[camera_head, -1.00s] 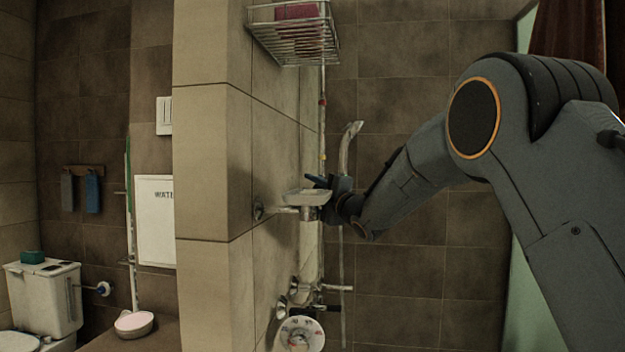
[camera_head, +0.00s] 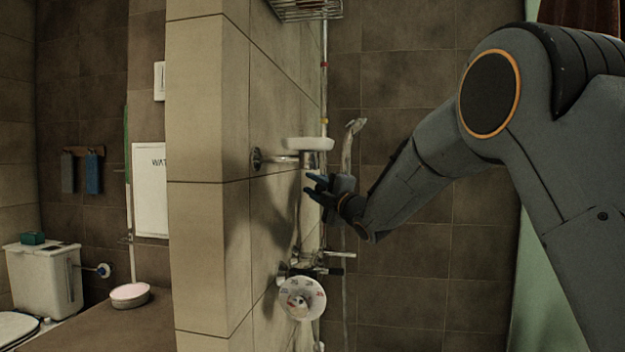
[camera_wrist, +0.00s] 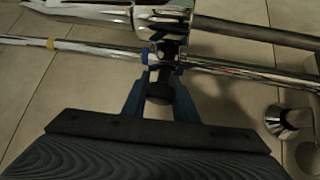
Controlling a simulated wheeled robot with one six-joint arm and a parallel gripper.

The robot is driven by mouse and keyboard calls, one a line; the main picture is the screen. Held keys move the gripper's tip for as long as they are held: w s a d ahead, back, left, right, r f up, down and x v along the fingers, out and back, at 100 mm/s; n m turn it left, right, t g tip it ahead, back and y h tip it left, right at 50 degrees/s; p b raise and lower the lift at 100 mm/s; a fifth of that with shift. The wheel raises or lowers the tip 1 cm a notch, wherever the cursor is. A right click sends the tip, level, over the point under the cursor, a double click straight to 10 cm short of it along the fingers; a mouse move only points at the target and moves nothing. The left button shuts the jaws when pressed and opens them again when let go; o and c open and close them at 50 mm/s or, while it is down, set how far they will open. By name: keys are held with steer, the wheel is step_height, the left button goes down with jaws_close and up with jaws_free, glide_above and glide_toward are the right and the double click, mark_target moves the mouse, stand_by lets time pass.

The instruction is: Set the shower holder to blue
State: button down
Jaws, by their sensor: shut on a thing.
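The shower holder shows in the wrist view as a dark and chrome bracket (camera_wrist: 170,46) on the chrome rail (camera_wrist: 245,73). My gripper (camera_wrist: 164,72) is shut on the holder's dark part; the exact contact is partly hidden. A blue band (camera_wrist: 147,57) sits on the rail just left of the holder, very close to the left finger. A yellow band (camera_wrist: 51,43) is farther left. In the head view, my gripper (camera_head: 316,186) is at the upright rail (camera_head: 324,90), below its red and yellow marks. The shower head (camera_head: 354,130) rises beside it.
A soap dish (camera_head: 310,143) juts from the wall just above my gripper. A wire basket (camera_head: 305,10) is higher up. Taps (camera_head: 315,268) and a round coloured dial (camera_head: 302,298) are below. A tiled wall corner (camera_head: 208,180) stands to the left.

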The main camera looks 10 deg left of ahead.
steer(key=shift+w+f, duration=0.15)
steer(key=c, duration=1.7)
jaws_free()
steer(key=shift+c, duration=0.2)
steer(key=shift+o, duration=1.4)
steer(key=shift+w+f, duration=0.2)
steer(key=shift+w, duration=0.1)
steer(key=b+v, duration=0.1)
steer(key=v, duration=0.7)
steer(key=shift+s+r, duration=0.3)
